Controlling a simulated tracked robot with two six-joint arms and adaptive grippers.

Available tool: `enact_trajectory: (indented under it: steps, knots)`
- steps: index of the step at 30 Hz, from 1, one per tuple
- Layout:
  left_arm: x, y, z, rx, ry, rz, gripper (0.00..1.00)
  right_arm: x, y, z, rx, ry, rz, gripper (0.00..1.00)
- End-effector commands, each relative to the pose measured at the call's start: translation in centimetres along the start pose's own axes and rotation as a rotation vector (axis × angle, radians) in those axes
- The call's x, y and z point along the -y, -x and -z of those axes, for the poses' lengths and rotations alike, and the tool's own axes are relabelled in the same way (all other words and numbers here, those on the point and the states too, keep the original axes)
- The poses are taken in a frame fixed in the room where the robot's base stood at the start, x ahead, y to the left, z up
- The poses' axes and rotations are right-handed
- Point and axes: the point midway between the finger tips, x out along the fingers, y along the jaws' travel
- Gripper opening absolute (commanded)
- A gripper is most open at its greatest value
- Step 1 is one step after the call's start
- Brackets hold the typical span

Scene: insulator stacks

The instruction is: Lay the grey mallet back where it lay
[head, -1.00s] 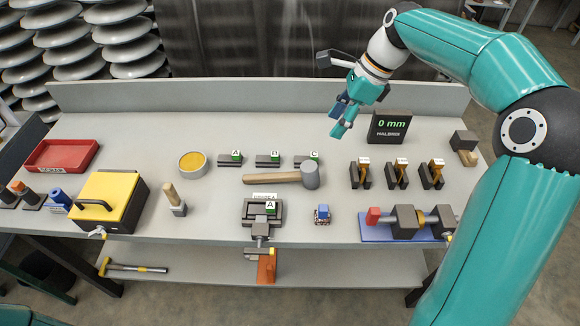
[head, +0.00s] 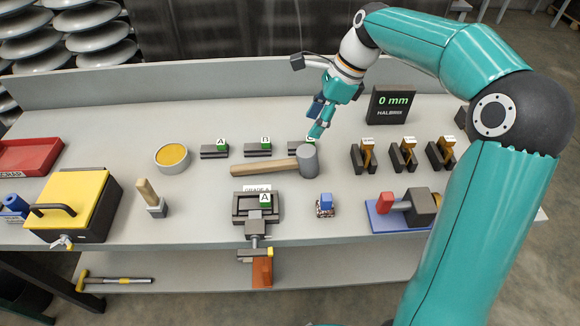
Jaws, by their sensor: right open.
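The grey mallet (head: 308,161) lies on its side on the bench in the head view. Its wooden handle points left, and its round grey head is at the right end. My right gripper (head: 317,130) is open, its fingers pointing down just behind and above the mallet head. I see nothing between the fingers, and I cannot tell whether a fingertip touches the mallet. The gripper and mallet head partly hide the rightmost lettered block (head: 297,147). My left gripper is out of view.
Blocks marked A (head: 215,151) and B (head: 258,149) stand behind the handle. A vise (head: 256,208) is in front of it. A display (head: 390,104) reading 0 mm and several clamp-like pieces (head: 403,156) stand to the right. A yellow-lidded box (head: 70,200) and yellow-filled bowl (head: 172,157) are left.

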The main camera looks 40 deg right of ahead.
Motion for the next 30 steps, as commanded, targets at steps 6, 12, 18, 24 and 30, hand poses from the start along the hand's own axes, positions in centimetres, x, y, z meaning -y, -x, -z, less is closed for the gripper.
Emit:
enact_trajectory:
  steps: [6, 12, 18, 24, 30]
  knots:
    - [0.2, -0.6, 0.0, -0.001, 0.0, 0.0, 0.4, -0.1, -4.7, 0.0, -0.001, 0.001, -0.007, 0.54]
    - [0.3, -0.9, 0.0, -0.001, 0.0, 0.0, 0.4, -0.1, -8.5, 0.0, -0.001, 0.001, -0.005, 0.54]
    - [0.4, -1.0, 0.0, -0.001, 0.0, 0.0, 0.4, -0.1, -10.2, -0.1, 0.0, 0.002, -0.003, 0.54]
    - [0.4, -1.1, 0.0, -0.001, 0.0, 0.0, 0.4, -0.1, -11.8, 0.1, -0.001, 0.002, -0.006, 0.54]
    - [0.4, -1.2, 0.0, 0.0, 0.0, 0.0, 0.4, -0.1, -14.7, 0.2, -0.001, 0.003, -0.005, 0.54]
